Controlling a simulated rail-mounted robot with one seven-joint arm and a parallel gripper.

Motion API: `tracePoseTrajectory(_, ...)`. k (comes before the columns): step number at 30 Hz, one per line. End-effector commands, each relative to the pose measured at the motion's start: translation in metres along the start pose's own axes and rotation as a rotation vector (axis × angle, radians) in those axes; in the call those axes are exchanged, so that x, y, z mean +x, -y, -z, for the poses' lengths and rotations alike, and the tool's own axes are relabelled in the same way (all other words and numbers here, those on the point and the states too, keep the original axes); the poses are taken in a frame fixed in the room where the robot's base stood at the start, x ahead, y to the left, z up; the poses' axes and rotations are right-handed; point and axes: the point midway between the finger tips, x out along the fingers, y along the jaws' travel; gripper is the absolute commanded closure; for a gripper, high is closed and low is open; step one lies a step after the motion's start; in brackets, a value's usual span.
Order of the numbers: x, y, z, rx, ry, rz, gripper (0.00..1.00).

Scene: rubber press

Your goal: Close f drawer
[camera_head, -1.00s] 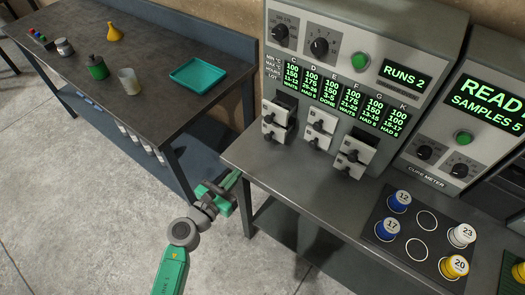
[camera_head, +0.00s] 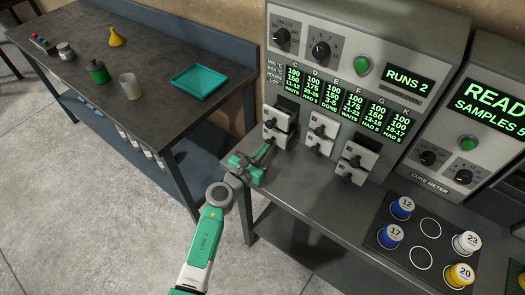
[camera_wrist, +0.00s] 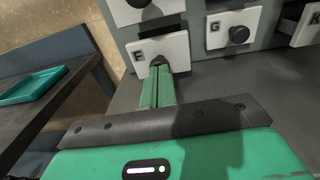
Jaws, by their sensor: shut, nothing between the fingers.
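The F drawer (camera_wrist: 177,47) has a white front with a dark round knob, and sits at the lower left of the press's drawers. It also shows in the head view (camera_head: 270,135), partly behind my gripper. I cannot tell how far out it stands. My gripper (camera_head: 271,146) is shut and empty, its narrow green fingers pointing at the F front. In the wrist view, the fingertips (camera_wrist: 158,72) are right at the knob and overlap its lower part. Whether they touch it is unclear.
The G drawer (camera_wrist: 218,38) is to the right and the K drawer (camera_wrist: 306,30) beyond it. Another drawer front is just above F. The grey bench top (camera_head: 300,185) is clear below the drawers. Numbered cups stand on a dark mat (camera_head: 392,262) at the right.

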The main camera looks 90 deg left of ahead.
Motion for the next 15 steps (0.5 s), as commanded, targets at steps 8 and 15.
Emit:
tracePoseTrajectory(8,0.001,0.000,0.000,0.000,0.000,0.000,1.00)
tracePoseTrajectory(15,0.041,0.002,-0.001,0.001,0.002,0.002,1.00)
